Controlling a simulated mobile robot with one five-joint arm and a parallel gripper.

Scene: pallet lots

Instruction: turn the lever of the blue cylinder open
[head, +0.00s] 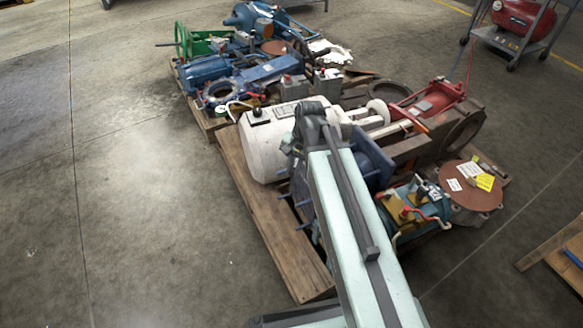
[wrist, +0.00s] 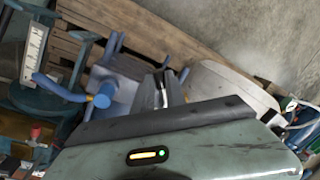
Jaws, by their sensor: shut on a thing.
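In the wrist view, a blue fitting with a round hub (wrist: 104,96) has a curved blue lever-like bar (wrist: 58,91) running to the left. I cannot tell for sure that this is the task's cylinder and lever. My gripper (wrist: 167,76) is to the right of the hub, with its fingers close together on something narrow. What lies between the fingertips is too small to name. Some blue rods (head: 304,226) show left of the arm.
A white tank (head: 262,150) lies on the wooden pallet (head: 262,215), close to my gripper. A blue flanged part (head: 372,160) is right of my arm. Blue machinery (head: 205,70) and red equipment (head: 435,97) stand behind. The concrete floor (head: 130,220) at left is clear.

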